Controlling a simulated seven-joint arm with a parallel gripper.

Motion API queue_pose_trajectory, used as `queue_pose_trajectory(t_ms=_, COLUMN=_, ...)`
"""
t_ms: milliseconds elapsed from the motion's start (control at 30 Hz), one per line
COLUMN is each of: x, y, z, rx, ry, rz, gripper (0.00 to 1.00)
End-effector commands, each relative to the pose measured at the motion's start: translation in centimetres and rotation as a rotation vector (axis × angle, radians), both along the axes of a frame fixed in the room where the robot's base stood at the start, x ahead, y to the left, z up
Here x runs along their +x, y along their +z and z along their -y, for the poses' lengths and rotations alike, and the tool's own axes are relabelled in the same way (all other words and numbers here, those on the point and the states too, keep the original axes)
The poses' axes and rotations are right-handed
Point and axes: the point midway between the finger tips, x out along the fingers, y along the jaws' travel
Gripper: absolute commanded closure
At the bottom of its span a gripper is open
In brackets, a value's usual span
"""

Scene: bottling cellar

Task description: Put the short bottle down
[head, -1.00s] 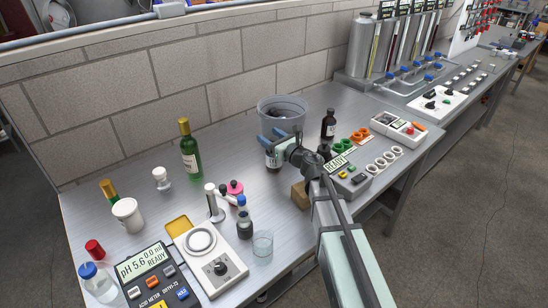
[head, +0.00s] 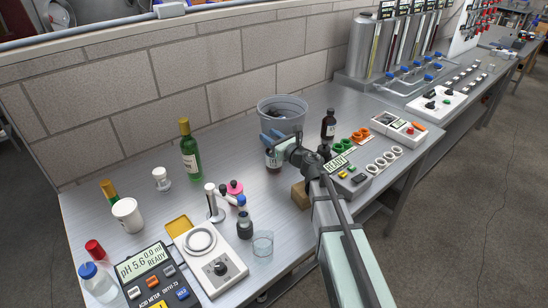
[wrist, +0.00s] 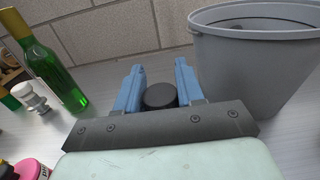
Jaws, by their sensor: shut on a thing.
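The short bottle (head: 273,162) is dark with a pale label, in the head view just in front of the grey bin. My gripper (head: 272,138) has its blue fingers closed around its top, and the bottle hangs upright below them. In the wrist view, its black cap (wrist: 160,96) sits between the two fingers (wrist: 160,82). The rest of the bottle is hidden there by my gripper. I cannot tell whether its base touches the bench (head: 150,165).
The grey bin (head: 281,116) stands close behind the bottle. A taller brown bottle (head: 328,126) is to the right, and a green bottle (head: 190,152) to the left. A small brown block (head: 300,195) lies near my arm. Bench between green bottle and bin is clear.

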Motion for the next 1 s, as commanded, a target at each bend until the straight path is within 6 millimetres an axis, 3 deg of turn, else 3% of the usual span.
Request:
queue_pose_trajectory(t_ms=467, x=0.0, y=0.9, z=0.0, rx=0.001, ry=0.001, rz=0.002, gripper=1.00)
queue_pose_trajectory(t_ms=1000, x=0.0, y=8.1, z=0.0, rx=0.000, ry=0.000, rz=0.003, gripper=1.00)
